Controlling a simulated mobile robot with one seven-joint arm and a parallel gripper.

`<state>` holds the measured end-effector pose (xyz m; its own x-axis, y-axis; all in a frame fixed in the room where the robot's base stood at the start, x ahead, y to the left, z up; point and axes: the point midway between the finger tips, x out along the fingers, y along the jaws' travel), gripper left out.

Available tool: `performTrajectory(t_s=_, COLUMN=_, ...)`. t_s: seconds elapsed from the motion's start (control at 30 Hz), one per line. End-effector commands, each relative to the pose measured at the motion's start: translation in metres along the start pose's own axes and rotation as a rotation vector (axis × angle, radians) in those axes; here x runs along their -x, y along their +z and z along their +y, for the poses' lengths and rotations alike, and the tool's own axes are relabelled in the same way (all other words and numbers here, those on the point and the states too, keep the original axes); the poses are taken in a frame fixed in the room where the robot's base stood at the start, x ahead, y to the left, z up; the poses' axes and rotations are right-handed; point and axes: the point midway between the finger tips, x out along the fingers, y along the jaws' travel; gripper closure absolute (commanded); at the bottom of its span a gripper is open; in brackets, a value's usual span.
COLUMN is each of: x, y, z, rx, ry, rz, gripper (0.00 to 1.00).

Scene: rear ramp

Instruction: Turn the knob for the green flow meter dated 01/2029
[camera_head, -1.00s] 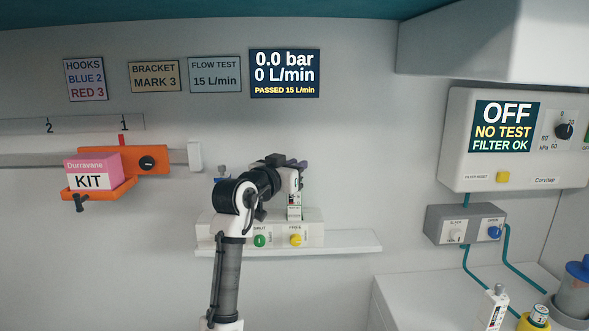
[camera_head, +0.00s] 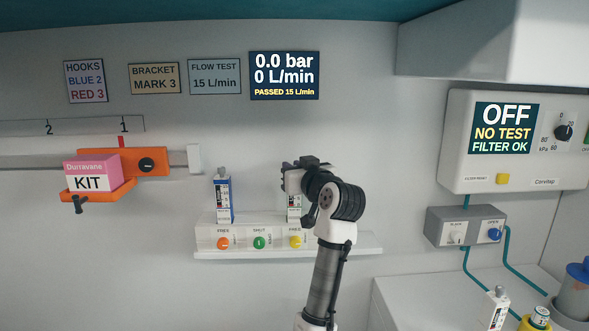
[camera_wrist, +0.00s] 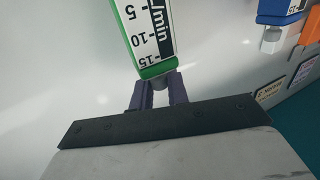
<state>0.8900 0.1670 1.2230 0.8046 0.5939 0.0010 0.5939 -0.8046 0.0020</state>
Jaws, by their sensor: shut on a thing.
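The green flow meter (camera_wrist: 147,40) has a white scale with black marks and a green end. Its grey knob (camera_wrist: 158,83) sits between the purple fingers of my gripper (camera_wrist: 159,90), which is shut on it. In the head view, the same meter (camera_head: 294,207) stands upright on the white rail, and my gripper (camera_head: 293,178) is at its top. The gripper and wrist hide the knob and upper part there. The date is not readable in either view.
A blue flow meter (camera_head: 222,198) stands to the left on the white rail (camera_head: 207,243), with orange, green and yellow buttons below. The display (camera_head: 284,75) reads 0.0 bar, 0 L/min, PASSED 15 L/min. An orange bracket (camera_head: 135,157) holds a pink KIT box (camera_head: 90,175).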

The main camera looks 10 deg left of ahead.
Motion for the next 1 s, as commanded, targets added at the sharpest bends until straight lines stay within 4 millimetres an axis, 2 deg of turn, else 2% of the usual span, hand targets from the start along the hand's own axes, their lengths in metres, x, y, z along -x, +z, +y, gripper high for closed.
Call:
performTrajectory(t_s=0.7, x=-0.0010, y=-0.0020, z=0.0012, rx=-0.007, ry=-0.680, rz=-0.002, gripper=1.00)
performTrajectory(t_s=1.0, x=-0.0008, y=-0.0030, z=0.0002, rx=-0.005, ry=-0.903, rz=-0.001, gripper=1.00)
